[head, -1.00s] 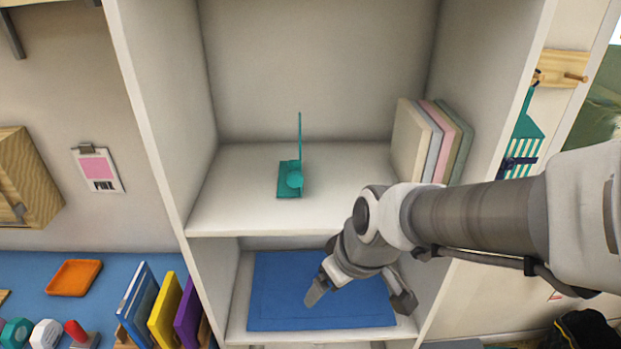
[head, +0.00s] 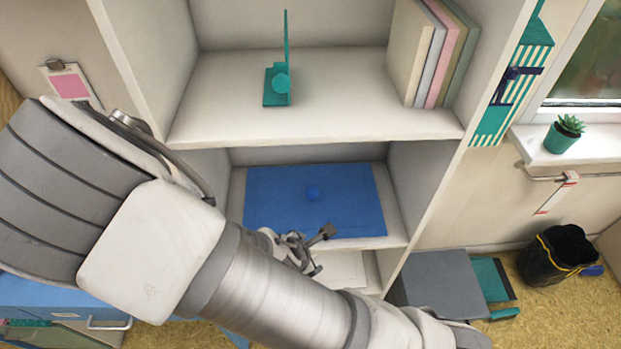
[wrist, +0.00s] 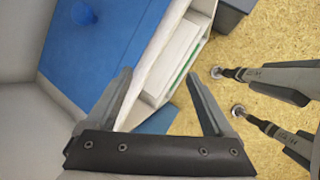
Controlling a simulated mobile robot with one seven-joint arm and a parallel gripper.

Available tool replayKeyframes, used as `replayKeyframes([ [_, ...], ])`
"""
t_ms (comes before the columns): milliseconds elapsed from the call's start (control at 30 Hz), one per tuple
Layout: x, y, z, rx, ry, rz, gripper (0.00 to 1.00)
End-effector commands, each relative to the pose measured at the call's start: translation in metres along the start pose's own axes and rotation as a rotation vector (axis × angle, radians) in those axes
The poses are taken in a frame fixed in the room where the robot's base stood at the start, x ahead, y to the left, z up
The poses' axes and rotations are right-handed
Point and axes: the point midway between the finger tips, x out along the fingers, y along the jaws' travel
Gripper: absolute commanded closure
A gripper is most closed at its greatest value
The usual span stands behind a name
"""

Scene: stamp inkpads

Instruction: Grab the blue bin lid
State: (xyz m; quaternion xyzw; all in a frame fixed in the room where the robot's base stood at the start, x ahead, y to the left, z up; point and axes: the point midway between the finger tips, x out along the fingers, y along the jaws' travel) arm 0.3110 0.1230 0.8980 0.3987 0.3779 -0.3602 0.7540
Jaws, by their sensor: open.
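The blue bin lid (head: 275,210) is a flat rectangle with a small round knob (head: 313,192) in its middle. It lies on the lower shelf of the white shelf unit. In the wrist view the lid (wrist: 115,38) fills the upper left, and its knob (wrist: 83,14) is near the top edge. My gripper (head: 322,252) is by the lid's front edge, in front of the lower shelf. In the wrist view my gripper (wrist: 158,76) is open with nothing between its fingers, off to the lid's right. My arm hides the shelf's lower left part.
The shelf's side walls and the upper shelf board (head: 320,120) enclose the lid. A teal object (head: 277,86) and several books (head: 433,55) stand above. A grey box (head: 440,283) and a black bin (head: 557,255) are on the floor at right.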

Motion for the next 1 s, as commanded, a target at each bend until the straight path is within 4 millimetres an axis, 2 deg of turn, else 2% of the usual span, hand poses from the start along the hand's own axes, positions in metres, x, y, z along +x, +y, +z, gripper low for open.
replayKeyframes([
  [100, 0.013, 0.002, 0.007, -0.221, -0.108, 0.09, 0.13],
  [200, 0.017, 0.011, 0.014, -0.401, -0.201, 0.173, 0.13],
  [400, 0.013, 0.037, 0.021, -0.701, -0.372, 0.323, 0.13],
  [500, 0.008, 0.048, 0.021, -0.798, -0.431, 0.374, 0.13],
  [667, 0.004, 0.057, 0.021, -0.866, -0.479, 0.414, 0.13],
  [1000, 0.03, 0.07, 0.024, -0.87, -0.481, 0.418, 0.13],
])
